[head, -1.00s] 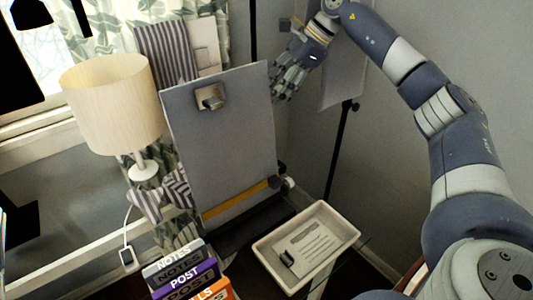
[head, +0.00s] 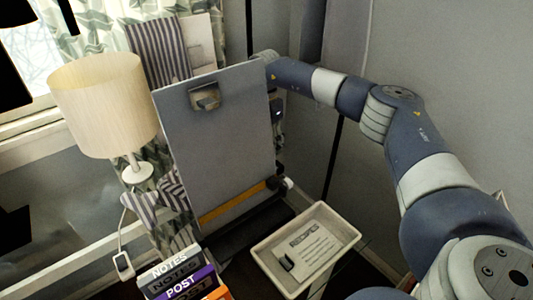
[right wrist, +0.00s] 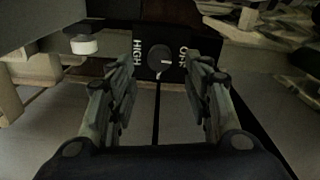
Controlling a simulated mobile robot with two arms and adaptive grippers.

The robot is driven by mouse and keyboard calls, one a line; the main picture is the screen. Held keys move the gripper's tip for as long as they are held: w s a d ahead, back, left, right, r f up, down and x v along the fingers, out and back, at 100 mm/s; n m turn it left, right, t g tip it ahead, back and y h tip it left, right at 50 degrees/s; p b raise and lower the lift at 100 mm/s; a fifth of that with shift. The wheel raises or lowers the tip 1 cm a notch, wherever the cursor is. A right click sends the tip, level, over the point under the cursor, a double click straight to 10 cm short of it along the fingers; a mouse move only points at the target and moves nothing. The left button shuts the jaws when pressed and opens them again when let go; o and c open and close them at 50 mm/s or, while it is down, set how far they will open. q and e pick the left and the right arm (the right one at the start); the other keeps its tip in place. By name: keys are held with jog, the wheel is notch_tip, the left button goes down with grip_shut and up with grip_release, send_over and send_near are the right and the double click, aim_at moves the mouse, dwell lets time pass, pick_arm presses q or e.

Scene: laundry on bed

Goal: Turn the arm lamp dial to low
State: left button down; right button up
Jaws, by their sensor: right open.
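In the right wrist view a round black dial (right wrist: 159,58) sits on a dark panel (right wrist: 145,72), with HIGH printed left of it and OFF right of it. A small pale mark shows on the dial; I cannot read its setting surely. No LOW label is readable. My right gripper (right wrist: 162,90) is open, its fingers either side of the dial's line and nearer the camera, with nothing between them. In the head view the right gripper is mostly hidden behind the grey board (head: 215,140). My left gripper is not in view.
A cream-shaded lamp (head: 105,105) stands left of the board. A white tray (head: 318,280) with a card (head: 310,250) lies below right. Boxes labelled NOTES and POST (head: 175,265) stand at front. A wall is close on the right. A white round piece (right wrist: 84,44) is left of the dial.

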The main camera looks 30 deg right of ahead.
jog(key=shift+f, duration=2.15)
jog(key=shift+s, duration=0.1)
jog(key=c, duration=1.1)
